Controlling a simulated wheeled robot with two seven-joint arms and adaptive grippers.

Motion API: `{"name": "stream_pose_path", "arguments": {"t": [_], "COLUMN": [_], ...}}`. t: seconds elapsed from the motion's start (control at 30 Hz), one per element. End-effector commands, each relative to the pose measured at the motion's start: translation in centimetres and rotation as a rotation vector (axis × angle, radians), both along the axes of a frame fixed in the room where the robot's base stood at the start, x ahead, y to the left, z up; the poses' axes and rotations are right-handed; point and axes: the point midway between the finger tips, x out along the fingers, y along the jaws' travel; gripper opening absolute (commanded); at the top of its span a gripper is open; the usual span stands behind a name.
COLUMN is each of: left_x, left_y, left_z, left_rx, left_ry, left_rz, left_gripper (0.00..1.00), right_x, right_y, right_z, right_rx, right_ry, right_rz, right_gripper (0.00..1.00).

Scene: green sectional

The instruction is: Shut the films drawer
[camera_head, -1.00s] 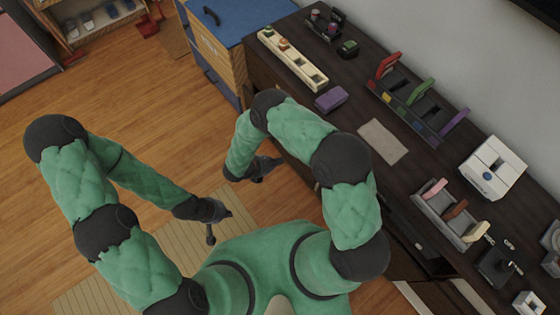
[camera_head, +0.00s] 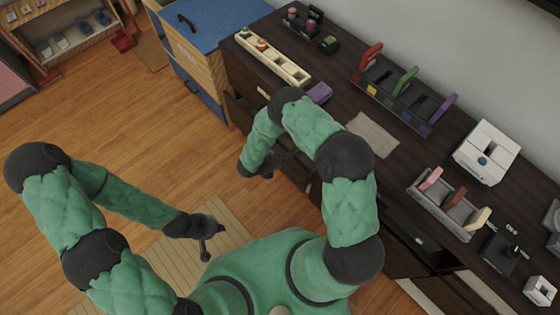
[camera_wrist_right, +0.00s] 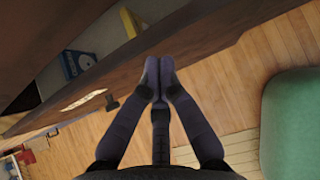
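The drawer is part of a dark wooden cabinet (camera_head: 352,92). In the right wrist view a brown drawer front (camera_wrist_right: 215,35) runs diagonally across the top, with a pale label (camera_wrist_right: 85,100) and a small dark knob. The drawer stands open; a blue box (camera_wrist_right: 76,64) and a yellow item show inside. The label's words are unreadable. My right gripper (camera_wrist_right: 159,70) is shut and empty, its tips at or very near the drawer front; contact is unclear. In the head view my right gripper (camera_head: 268,164) is beside the cabinet. My left gripper (camera_head: 210,230) hangs over the floor, away from the cabinet.
A blue-topped wooden unit (camera_head: 218,22) stands beside the cabinet's far end. The cabinet top holds a cream tray (camera_head: 272,56), coloured holders and a white device (camera_head: 486,153). Open wooden floor (camera_head: 110,125) lies to the left.

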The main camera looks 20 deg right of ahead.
Motion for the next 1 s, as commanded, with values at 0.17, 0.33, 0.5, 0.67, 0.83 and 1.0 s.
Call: {"name": "stream_pose_path", "arguments": {"t": [0.17,0.33,0.5,0.67,0.83,1.0], "left_x": [0.0,0.0,0.0,0.0,0.0,0.0], "left_y": [0.0,0.0,0.0,0.0,0.0,0.0], "left_z": [0.0,0.0,0.0,0.0,0.0,0.0], "left_rx": [0.0,0.0,0.0,0.0,0.0,0.0], "left_ry": [0.0,0.0,0.0,0.0,0.0,0.0], "left_rz": [0.0,0.0,0.0,0.0,0.0,0.0], "left_gripper": [0.0,0.0,0.0,0.0,0.0,0.0], "right_x": [0.0,0.5,1.4,1.7,1.7,1.8], "right_y": [0.0,-1.3,-3.9,-4.7,-4.8,-4.7], "right_z": [0.0,0.0,0.0,0.0,0.1,0.1], "right_rx": [0.0,0.001,0.001,0.0,-0.002,-0.002], "right_ry": [0.0,0.0,0.0,0.0,-0.001,-0.002], "right_rz": [0.0,-0.004,-0.004,-0.001,-0.002,-0.003], "right_gripper": [0.0,0.0,0.0,0.0,0.0,0.0]}}
